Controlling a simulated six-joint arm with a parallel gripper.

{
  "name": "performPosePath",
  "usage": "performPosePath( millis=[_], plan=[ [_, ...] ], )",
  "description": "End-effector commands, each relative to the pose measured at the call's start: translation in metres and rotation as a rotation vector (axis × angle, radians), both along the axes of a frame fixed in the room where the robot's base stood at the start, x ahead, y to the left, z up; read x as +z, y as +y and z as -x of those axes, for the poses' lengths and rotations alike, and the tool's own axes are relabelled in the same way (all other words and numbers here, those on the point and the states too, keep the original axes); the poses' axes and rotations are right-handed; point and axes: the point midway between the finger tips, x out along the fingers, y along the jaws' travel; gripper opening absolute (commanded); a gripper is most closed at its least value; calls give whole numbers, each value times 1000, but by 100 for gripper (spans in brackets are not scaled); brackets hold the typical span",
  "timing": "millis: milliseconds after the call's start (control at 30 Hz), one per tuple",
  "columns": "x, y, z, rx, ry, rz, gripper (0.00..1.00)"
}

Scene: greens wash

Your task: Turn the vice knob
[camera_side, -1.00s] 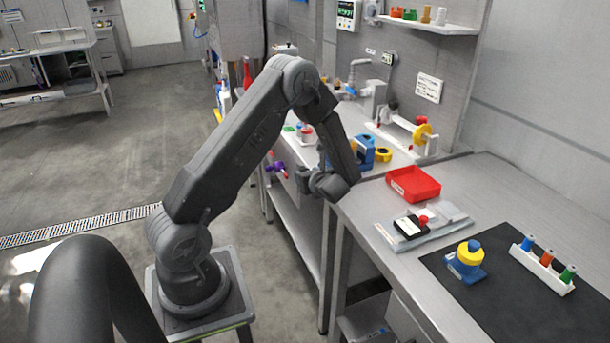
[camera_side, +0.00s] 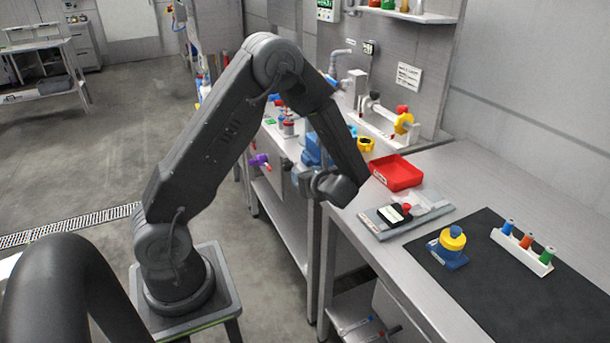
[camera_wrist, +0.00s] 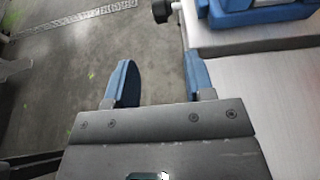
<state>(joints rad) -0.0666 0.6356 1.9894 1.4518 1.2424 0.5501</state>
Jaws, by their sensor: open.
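A blue vice (camera_side: 312,150) sits at the edge of the bench, partly behind my arm in the side view. In the wrist view part of the blue vice body (camera_wrist: 262,12) shows at the top right. A dark knob (camera_wrist: 162,11) on a short light shaft sticks out to its left, past the bench edge. My gripper (camera_wrist: 157,78) is open and empty, its two blue fingers apart, with floor and bench edge showing between and beyond them. The knob lies beyond the fingertips, not touching them. In the side view my gripper (camera_side: 304,182) is beside the bench edge, close to the vice.
A red tray (camera_side: 397,173), a grey plate with a black device (camera_side: 394,215), a blue-and-yellow item (camera_side: 449,246) and a white rack (camera_side: 523,250) stand on the bench. Floor is open left of the bench.

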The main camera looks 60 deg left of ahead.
Motion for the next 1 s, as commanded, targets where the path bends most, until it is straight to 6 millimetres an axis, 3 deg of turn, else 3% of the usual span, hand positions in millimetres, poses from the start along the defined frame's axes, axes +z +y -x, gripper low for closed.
performPosePath(
  millis=[167,367,600,800,1000],
  plan=[
    [4,13,9,81,55,89,49],
    [19,39,23,207,145,427,49],
    [61,70,10,111,66,756,49],
    [87,87,1,16,1,829,49],
    [78,93,0,2,-2,837,49]
  ],
)
